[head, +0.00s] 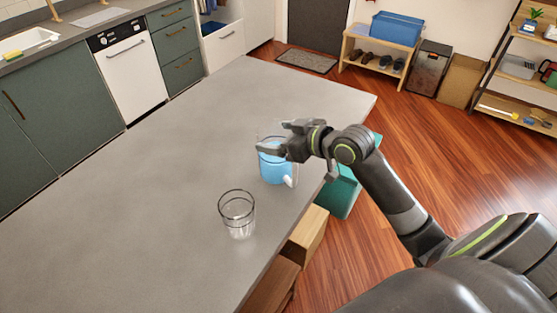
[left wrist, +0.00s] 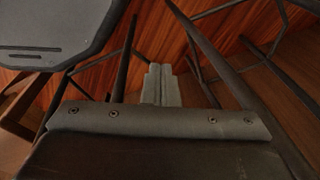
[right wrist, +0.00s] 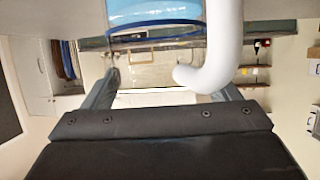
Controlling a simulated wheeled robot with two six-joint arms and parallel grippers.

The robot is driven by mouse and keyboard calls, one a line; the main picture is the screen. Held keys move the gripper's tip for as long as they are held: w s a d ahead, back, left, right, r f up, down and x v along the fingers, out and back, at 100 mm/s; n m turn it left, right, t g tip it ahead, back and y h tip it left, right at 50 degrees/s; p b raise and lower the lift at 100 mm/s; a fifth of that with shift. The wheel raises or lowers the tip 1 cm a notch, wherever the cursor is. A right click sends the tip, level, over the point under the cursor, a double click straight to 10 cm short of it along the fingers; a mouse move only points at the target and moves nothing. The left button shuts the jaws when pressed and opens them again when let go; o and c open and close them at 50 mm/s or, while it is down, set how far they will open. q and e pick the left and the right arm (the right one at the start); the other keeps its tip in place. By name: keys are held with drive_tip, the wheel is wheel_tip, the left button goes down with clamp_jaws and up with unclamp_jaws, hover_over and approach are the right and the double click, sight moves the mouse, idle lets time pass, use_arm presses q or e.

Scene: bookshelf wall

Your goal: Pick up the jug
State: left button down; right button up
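The jug (head: 275,167) stands on the grey counter near its right edge. It has a clear upper part, a light blue lower part and a white handle on its near right side. My right gripper (head: 280,138) is at the jug's upper part and hides some of its rim. In the right wrist view, the jug (right wrist: 155,18) and its white handle (right wrist: 220,50) fill the top; the fingers of my right gripper (right wrist: 168,88) are spread apart, with no grip visible. My left gripper (left wrist: 161,85) shows only in its wrist view, fingers together and empty.
A clear drinking glass (head: 237,213) stands on the counter (head: 130,220), nearer than the jug. Wooden stools (head: 306,234) and a teal seat (head: 342,192) are along the counter's right side. The counter's left and far parts are clear.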

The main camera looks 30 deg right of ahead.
drive_tip(key=shift+r, duration=0.1)
drive_tip(key=c, duration=1.4)
drive_tip(key=shift+r, duration=0.1)
